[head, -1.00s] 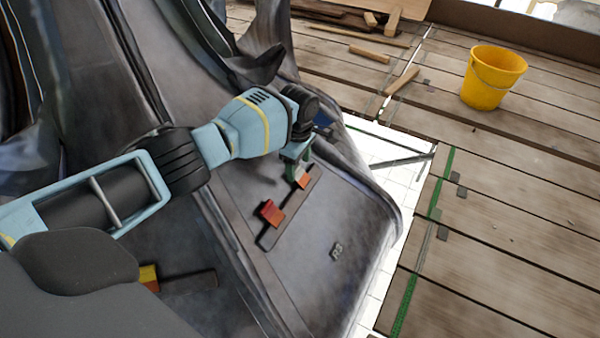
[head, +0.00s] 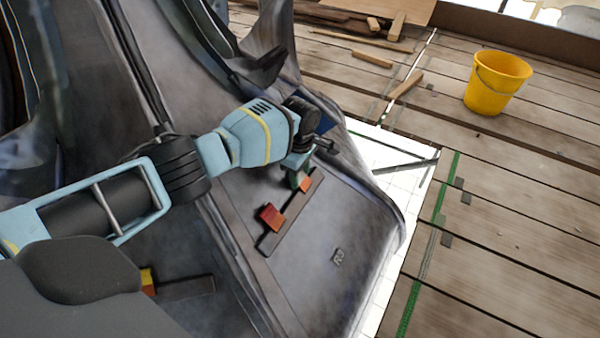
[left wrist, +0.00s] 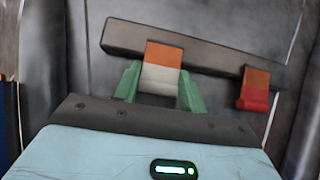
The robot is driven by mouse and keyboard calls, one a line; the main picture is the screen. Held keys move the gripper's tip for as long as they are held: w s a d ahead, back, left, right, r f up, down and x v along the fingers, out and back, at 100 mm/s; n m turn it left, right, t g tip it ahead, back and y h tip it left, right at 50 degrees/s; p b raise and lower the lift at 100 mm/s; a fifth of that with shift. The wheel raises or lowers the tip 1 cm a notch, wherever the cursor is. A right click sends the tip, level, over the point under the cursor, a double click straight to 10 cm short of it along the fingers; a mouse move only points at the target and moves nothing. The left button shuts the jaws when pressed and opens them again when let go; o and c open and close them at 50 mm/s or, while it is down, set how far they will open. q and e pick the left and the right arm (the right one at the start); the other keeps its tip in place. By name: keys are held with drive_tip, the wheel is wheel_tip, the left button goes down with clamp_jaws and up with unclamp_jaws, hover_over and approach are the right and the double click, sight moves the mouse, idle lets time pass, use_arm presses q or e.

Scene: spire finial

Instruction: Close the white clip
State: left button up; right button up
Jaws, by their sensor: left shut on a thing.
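The white clip (left wrist: 161,78) has an orange upper part and sits on a dark bar (left wrist: 210,55) in the left wrist view. My left gripper (left wrist: 161,93) has its green fingers on both sides of the clip and is shut on it. In the head view the gripper (head: 300,179) is at the far end of the bar (head: 268,243). Only the clip's orange part (head: 305,184) shows clearly there; its white part is mostly hidden. My right gripper is not in view.
A red clip with an orange top (head: 271,217) is on the same bar, beside the gripper; it also shows in the left wrist view (left wrist: 254,90). A yellow and red clip (head: 148,281) is at lower left. A small tag (head: 337,256) lies on the bare grey surface (head: 320,225).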

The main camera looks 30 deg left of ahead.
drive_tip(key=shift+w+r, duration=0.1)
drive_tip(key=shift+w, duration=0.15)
use_arm(q)
drive_tip(key=shift+w+r+h, duration=0.1)
drive_tip(key=shift+h, duration=0.2)
drive_tip(key=shift+a+p, duration=0.15)
drive_tip(key=shift+p, duration=0.25)
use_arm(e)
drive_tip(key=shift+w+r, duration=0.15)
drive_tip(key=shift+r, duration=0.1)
use_arm(q)
drive_tip(key=shift+h, duration=0.3)
drive_tip(key=shift+f, duration=0.2)
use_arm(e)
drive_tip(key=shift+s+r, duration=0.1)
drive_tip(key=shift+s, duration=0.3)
use_arm(q)
drive_tip(key=o, duration=1)
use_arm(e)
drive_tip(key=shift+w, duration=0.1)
